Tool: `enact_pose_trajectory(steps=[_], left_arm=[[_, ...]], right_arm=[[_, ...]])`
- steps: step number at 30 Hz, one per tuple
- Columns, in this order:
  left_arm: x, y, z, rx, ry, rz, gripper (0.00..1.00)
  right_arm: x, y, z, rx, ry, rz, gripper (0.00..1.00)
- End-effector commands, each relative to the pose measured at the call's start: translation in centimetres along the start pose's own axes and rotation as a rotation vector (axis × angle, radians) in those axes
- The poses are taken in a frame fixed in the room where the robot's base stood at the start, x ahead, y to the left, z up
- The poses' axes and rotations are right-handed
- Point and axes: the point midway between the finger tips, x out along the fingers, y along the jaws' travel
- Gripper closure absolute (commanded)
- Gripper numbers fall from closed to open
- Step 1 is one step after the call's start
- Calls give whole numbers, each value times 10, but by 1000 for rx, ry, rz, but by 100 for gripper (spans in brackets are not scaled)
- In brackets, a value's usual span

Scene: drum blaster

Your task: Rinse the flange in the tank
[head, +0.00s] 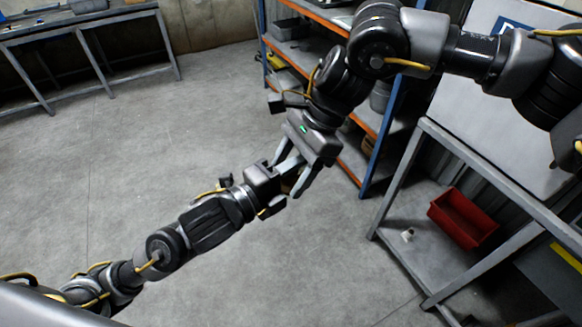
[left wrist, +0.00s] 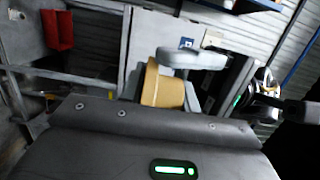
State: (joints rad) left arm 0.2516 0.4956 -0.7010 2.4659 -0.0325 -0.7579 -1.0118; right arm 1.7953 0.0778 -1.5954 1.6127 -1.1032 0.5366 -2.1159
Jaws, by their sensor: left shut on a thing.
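The flange (left wrist: 163,88) shows in the left wrist view as a tan, rounded piece with a rim, just beyond my left gripper. A grey finger lies across its upper right. In the head view only a small brown patch of the flange (head: 291,181) shows, mostly hidden by the grippers. My left gripper (head: 279,180), in the middle of the head view, is shut on it. My right gripper (head: 291,178) comes down from the upper right, its two grey fingers apart around the same spot. Whether they touch the flange is unclear. I cannot make out a tank.
A red bin (head: 463,219) and a small pale part (head: 407,235) are on the lower shelf of a grey-framed bench (head: 400,185) at right. An orange and blue shelf rack (head: 376,150) stands behind my right arm. A workbench (head: 85,27) is at far left. Open floor lies left.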

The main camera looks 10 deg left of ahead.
Motion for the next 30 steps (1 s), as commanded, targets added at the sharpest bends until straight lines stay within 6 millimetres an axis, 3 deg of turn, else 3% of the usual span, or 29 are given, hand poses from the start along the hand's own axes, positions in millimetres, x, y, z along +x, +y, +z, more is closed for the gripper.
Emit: enact_pose_trajectory(steps=[1,5,6,12,23,30], left_arm=[[0,-1,0,0,1,-3,100],[0,-1,0,0,1,-3,100],[0,-1,0,0,1,-3,67],[0,-1,0,0,1,-2,43],[-3,1,1,29,22,-14,43],[-26,7,10,176,147,-102,43]], right_arm=[[0,0,0,0,0,-1,52],[0,0,0,0,0,-1,69],[-1,0,0,0,-1,-2,74],[-1,0,0,0,-1,-2,78],[-1,0,0,0,-1,-2,78],[-1,0,0,-1,-1,-2,78]])
